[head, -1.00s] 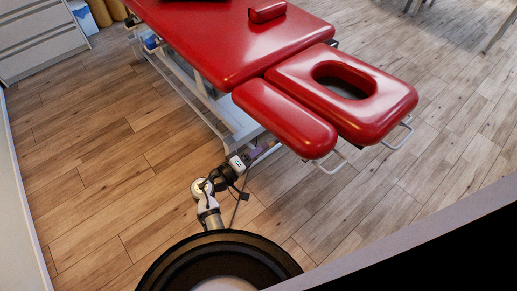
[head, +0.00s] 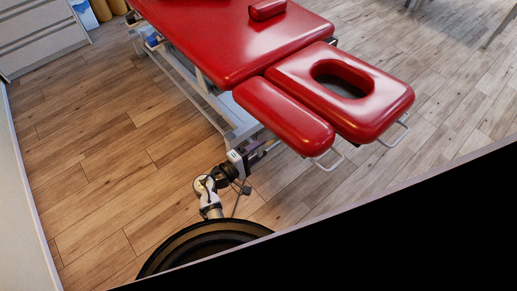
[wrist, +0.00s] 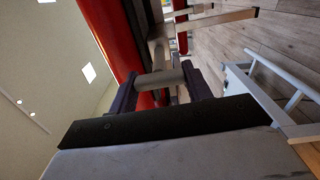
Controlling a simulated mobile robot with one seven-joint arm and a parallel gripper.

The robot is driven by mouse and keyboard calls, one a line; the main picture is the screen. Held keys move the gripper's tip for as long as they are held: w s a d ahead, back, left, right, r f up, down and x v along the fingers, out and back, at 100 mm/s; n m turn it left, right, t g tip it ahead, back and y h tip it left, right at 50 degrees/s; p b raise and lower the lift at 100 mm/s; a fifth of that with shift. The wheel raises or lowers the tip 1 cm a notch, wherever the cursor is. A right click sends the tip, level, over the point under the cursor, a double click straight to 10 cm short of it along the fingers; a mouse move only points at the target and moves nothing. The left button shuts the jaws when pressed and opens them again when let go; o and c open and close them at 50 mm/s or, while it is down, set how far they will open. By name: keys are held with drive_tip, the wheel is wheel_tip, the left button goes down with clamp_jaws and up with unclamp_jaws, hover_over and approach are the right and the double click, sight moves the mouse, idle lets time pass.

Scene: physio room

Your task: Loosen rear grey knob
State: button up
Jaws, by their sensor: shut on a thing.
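In the wrist view a grey cylindrical knob (wrist: 161,78) sits crosswise between the two dark fingers of my gripper (wrist: 158,84). The fingers are shut on its two ends. Behind it is the underside of the red treatment table (head: 228,45), with a red pad edge (wrist: 112,35) and metal frame parts. In the head view my gripper (head: 262,151) reaches under the table's near edge, beside the small red armrest pad (head: 285,115). The knob is hidden there.
A grey metal table frame (head: 195,90) runs under the couch to the left of my gripper. A white drawer cabinet (head: 40,35) stands at the far left. The wood floor (head: 110,170) between cabinet and table is clear.

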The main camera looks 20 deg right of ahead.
drive_tip(key=o, duration=1)
drive_tip(key=shift+a, duration=0.15)
drive_tip(key=b+v, duration=0.3)
drive_tip(key=v, duration=1)
drive_tip(key=shift+s+a, duration=0.1)
drive_tip(key=shift+a, duration=0.2)
